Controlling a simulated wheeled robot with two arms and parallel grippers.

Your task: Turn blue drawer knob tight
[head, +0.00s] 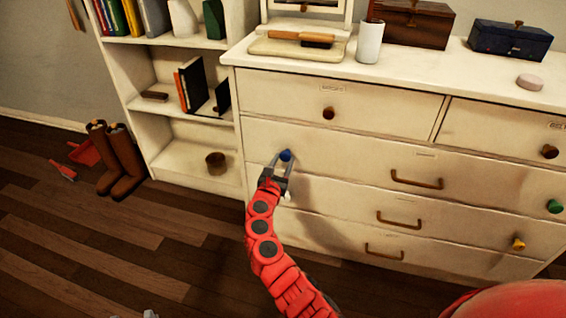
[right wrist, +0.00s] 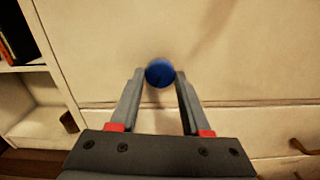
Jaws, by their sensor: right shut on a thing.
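The round blue knob (head: 286,155) sits on the left part of the wide drawer front (head: 345,150), in the second row of the white dresser. My right gripper (head: 284,161) reaches up to it from below and is shut on it. In the right wrist view the blue knob (right wrist: 160,72) is between the fingertips of my right gripper (right wrist: 160,80), one on each side. The knob's stem is hidden behind its face, so I cannot tell how tight it is. A small grey piece at the bottom edge of the head view may be my left gripper (head: 149,314), mostly cut off.
Other knobs are brown (head: 328,113), green (head: 555,206) and yellow (head: 518,244). Brown bar handles (head: 416,180) are to the right. A bookshelf (head: 150,95) adjoins the dresser at left.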

